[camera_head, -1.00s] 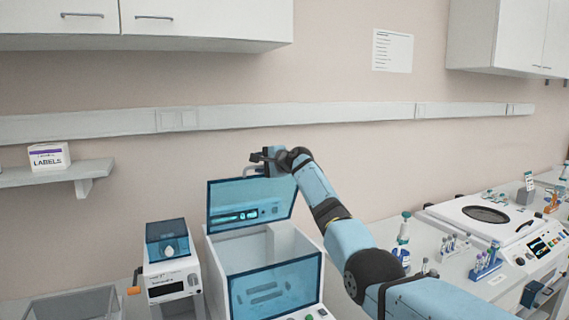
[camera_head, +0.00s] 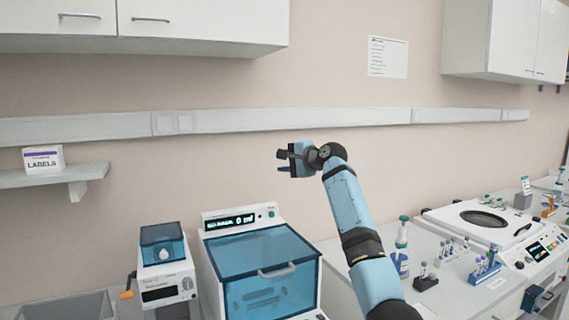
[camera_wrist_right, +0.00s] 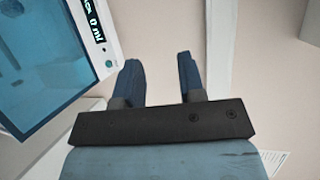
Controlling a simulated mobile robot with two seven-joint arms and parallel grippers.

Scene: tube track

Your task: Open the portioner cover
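The portioner (camera_head: 207,291) is a white box machine with a lit display (camera_head: 230,221) on its raised back. Its see-through blue cover (camera_head: 245,250) lies down over the top, with a pale bar handle (camera_head: 277,270) at its front edge. Part of it also shows at the upper left of the right wrist view (camera_wrist_right: 45,60). My right gripper (camera_head: 281,162) is up in the air, above and behind the portioner, clear of the cover. In the right wrist view its two fingers (camera_wrist_right: 159,75) are apart with nothing between them. My left gripper is not in view.
A small crank device (camera_head: 167,282) with a blue lid stands left of the portioner. A grey bin (camera_head: 70,305) is at the lower left. Right are a bottle (camera_head: 401,250), tube racks (camera_head: 484,270) and a white centrifuge (camera_head: 470,232). The air before the wall is free.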

